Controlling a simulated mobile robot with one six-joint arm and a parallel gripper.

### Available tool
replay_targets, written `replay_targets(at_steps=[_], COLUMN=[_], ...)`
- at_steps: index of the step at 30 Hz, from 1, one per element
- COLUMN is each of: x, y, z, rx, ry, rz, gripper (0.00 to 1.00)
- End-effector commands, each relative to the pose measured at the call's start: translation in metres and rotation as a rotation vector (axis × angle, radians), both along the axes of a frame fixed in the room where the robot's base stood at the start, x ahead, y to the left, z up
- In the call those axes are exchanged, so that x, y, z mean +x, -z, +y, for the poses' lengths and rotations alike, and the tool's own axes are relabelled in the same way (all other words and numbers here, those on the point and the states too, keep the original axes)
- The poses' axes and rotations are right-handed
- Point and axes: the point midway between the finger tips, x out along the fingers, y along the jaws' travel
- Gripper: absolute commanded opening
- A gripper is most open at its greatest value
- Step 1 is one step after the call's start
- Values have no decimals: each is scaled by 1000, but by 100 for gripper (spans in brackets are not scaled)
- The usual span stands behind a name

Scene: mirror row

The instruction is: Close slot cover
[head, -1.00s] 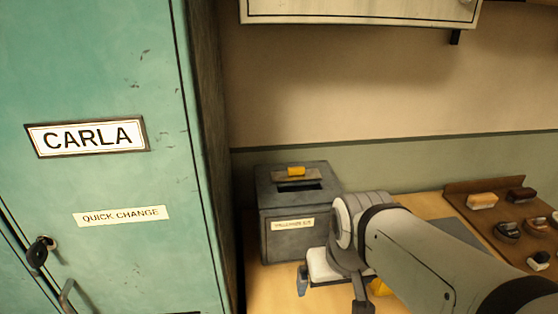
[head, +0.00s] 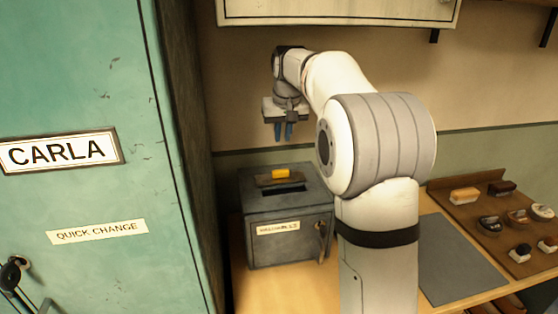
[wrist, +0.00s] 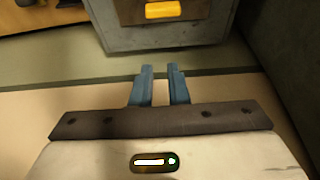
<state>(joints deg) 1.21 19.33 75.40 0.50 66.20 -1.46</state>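A grey metal box (head: 262,246) with a white label stands on the wooden counter. Its top has a dark slot (head: 290,189), which shows uncovered. A brownish slot cover (head: 262,181) with a yellow tab (head: 281,174) lies just behind the slot. The yellow tab also shows at the top edge of the wrist view (wrist: 163,9). My gripper (head: 283,138) hangs above the box with its blue fingers pointing down, apart from the box. In the wrist view the fingers (wrist: 158,68) have a narrow gap between them with nothing in it.
A teal locker (head: 100,190) labelled CARLA stands close to the left. A cabinet (head: 340,10) hangs above on the wall. A key (head: 321,240) sits in the box front. At right are a grey mat (head: 455,262) and a brown tray (head: 464,212) with several brushes and tins.

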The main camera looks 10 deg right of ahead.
Motion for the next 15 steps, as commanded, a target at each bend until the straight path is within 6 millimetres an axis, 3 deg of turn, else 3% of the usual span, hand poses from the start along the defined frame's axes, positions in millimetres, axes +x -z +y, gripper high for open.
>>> replay_targets(at_steps=[5, 8, 15], x=[13, 16, 31], y=[4, 14, 59], z=[-1, -1, -1], rx=[0, 0, 0], ry=[0, 0, 0], rz=[-2, 0, 1], gripper=[0, 0, 0])
